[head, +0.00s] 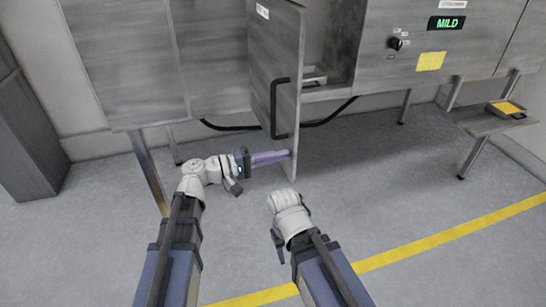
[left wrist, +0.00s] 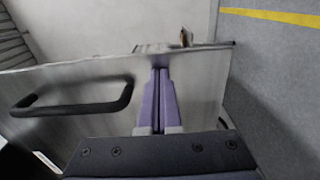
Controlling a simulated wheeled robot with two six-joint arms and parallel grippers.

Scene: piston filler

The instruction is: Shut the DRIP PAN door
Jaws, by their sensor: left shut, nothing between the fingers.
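The open door (head: 266,60) is a grey metal panel swung out from the cabinet. It has a black bar handle (head: 278,108) and a small white label, too small to read, near its top. My left gripper (head: 288,154) is shut and empty, its purple fingers at the handle-side face of the door near the low outer corner. In the left wrist view the shut fingers (left wrist: 158,85) point at the door face (left wrist: 95,70), beside the handle (left wrist: 75,105); whether they touch cannot be told.
Right of the door is the open compartment with a light tray (head: 315,80) inside. A control panel with a knob (head: 396,43) and a green MILD display (head: 447,22) is further right. A side shelf (head: 492,120) holds a yellow-topped tray. The floor below is clear.

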